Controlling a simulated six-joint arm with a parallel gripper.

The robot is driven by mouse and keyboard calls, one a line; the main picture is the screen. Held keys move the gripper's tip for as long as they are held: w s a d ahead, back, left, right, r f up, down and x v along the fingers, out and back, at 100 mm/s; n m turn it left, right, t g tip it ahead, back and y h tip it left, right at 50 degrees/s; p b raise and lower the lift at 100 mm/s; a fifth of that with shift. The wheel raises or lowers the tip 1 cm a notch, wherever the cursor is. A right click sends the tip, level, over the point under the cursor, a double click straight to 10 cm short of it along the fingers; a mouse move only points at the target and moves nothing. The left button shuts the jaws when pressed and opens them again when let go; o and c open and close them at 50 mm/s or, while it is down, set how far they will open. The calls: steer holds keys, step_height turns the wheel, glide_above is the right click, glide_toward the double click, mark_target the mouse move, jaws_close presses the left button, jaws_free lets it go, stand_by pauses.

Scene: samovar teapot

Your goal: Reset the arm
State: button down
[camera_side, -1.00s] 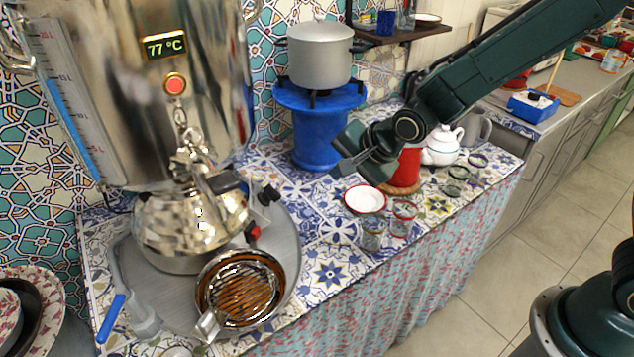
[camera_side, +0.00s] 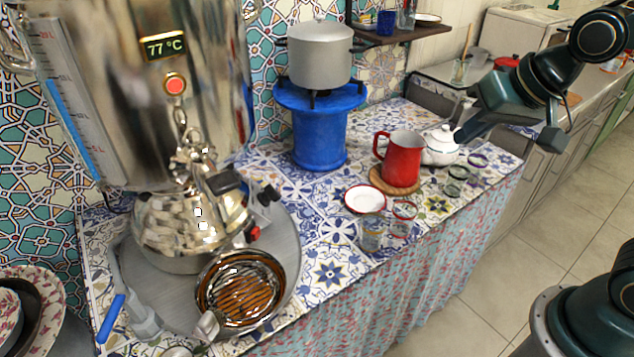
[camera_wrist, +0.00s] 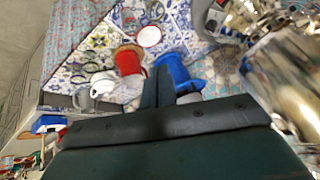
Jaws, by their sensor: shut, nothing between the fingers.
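My gripper (camera_side: 464,132) is shut and empty. In the side view it hangs in the air at the right, its fingers pointing down-left, in front of the white teapot. In the wrist view its two dark fingers (camera_wrist: 157,87) are together, pointing toward the tiled counter. The metal samovar (camera_side: 150,90) stands at the left and its display reads 77 °C. A shiny metal teapot (camera_side: 185,230) sits under its tap on a round grey tray (camera_side: 285,225).
A red mug (camera_side: 402,160) stands on a round cork mat. A white teapot (camera_side: 440,148), a white saucer (camera_side: 364,199) and several glasses stand nearby. A grey pot (camera_side: 319,58) sits on a blue stand (camera_side: 319,135). Open floor (camera_side: 500,290) lies at the right.

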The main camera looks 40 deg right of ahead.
steer(key=s+d+r+n, duration=0.1)
steer(key=s+n, duration=0.3)
steer(key=s, duration=0.7)
steer(key=shift+d+g, duration=0.4)
steer(key=shift+d, duration=0.35)
